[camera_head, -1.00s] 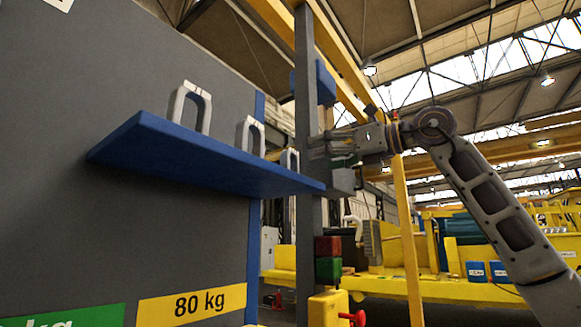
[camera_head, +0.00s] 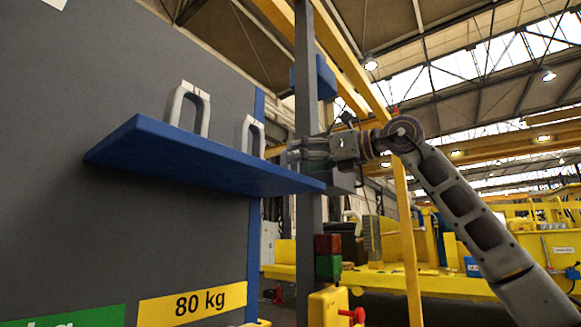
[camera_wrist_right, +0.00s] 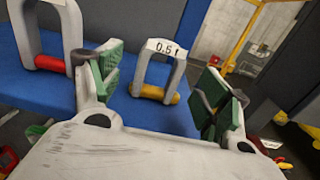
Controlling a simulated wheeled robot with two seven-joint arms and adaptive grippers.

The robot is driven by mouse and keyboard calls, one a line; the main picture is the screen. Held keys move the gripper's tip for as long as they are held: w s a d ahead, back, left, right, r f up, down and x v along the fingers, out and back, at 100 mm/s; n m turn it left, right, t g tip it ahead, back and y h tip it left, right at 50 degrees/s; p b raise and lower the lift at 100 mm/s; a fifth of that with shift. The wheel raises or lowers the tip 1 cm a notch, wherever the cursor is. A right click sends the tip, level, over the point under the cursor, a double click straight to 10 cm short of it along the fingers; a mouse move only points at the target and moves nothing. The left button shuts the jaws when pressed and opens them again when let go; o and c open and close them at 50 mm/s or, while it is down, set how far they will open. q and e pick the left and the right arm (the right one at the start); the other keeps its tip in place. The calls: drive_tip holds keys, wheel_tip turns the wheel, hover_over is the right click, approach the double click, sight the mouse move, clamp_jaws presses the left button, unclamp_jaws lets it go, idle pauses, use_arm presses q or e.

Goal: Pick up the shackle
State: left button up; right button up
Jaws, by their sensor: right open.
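A grey shackle with a yellow pin and a "0.5 t" label (camera_wrist_right: 178,78) stands upright on the blue shelf (camera_head: 170,152). In the right wrist view it stands between the green-padded fingers of my right gripper (camera_wrist_right: 163,80), with gaps on both sides. The gripper is open and empty. In the head view my right gripper (camera_head: 297,152) is at the shelf's right end, largely covering the shackle there. A larger shackle with a red pin (camera_wrist_right: 72,32) stands to the left in the wrist view. My left gripper is not in view.
In the head view two shackles stand farther left on the shelf, a large one (camera_head: 203,112) and a smaller one (camera_head: 259,138). A grey panel (camera_head: 60,215) rises behind the shelf. A dark post (camera_head: 305,90) stands close behind my right gripper.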

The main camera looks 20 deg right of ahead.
drive_tip(key=shift+p+x, duration=0.7)
drive_tip(key=shift+x, duration=1.6)
drive_tip(key=shift+f, duration=0.15)
drive_tip(key=shift+d, duration=0.1)
drive_tip(key=c, duration=1.3)
